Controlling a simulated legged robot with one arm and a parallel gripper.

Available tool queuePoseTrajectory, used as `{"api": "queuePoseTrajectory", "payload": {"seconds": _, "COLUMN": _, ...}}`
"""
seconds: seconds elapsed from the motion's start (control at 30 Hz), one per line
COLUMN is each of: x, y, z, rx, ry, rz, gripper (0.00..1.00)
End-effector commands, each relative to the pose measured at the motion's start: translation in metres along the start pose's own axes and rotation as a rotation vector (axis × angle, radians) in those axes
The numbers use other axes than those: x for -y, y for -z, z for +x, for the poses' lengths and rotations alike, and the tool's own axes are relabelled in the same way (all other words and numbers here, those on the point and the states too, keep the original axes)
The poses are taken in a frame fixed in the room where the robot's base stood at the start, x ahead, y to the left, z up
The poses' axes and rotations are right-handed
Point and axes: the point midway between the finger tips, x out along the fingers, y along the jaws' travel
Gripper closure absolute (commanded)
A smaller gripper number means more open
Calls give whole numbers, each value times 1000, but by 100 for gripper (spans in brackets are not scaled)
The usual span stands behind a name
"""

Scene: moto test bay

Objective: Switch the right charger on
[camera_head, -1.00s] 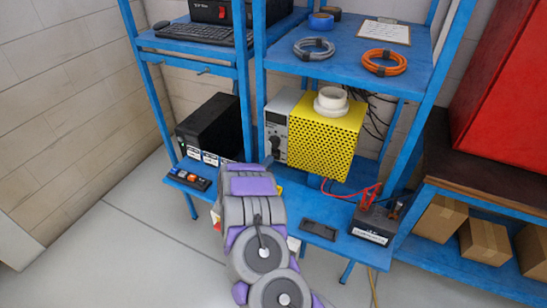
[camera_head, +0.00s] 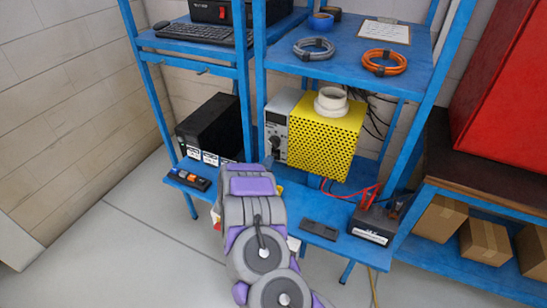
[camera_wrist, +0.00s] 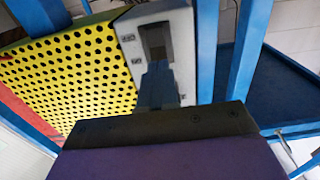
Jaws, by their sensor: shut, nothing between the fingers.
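A yellow perforated box with a grey front panel (camera_head: 275,130) stands on the lower blue shelf, right of centre. It looks like a charger; a dark knob shows on the panel. In the wrist view the panel (camera_wrist: 190,40) fills the upper middle, with a dark recessed part (camera_wrist: 154,40) and small labels beside it. My gripper (camera_wrist: 160,80) is shut and empty, its dark fingers just in front of the panel below the recess. Whether they touch it, I cannot tell. In the head view my arm hides most of the gripper. The switch position is not readable.
A black box (camera_head: 208,128) with white labels stands left of the charger. A small block with coloured switches (camera_head: 188,180) lies at the shelf's front left. A battery (camera_head: 373,222) with red leads and a dark flat item (camera_head: 319,230) are at the right. Blue uprights frame the bay.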

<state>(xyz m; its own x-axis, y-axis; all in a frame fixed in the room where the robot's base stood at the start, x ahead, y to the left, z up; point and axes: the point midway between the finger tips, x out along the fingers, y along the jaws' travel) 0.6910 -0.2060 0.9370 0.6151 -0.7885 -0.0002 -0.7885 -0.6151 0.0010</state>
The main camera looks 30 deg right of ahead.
Motion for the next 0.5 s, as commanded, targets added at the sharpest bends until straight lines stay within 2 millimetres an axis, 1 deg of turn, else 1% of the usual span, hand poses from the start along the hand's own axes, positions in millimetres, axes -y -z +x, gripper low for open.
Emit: {"api": "queuePoseTrajectory", "payload": {"seconds": 0.5, "x": 0, "y": -1, "z": 11, "rx": 2, "ry": 0, "rz": -1, "gripper": 100}}
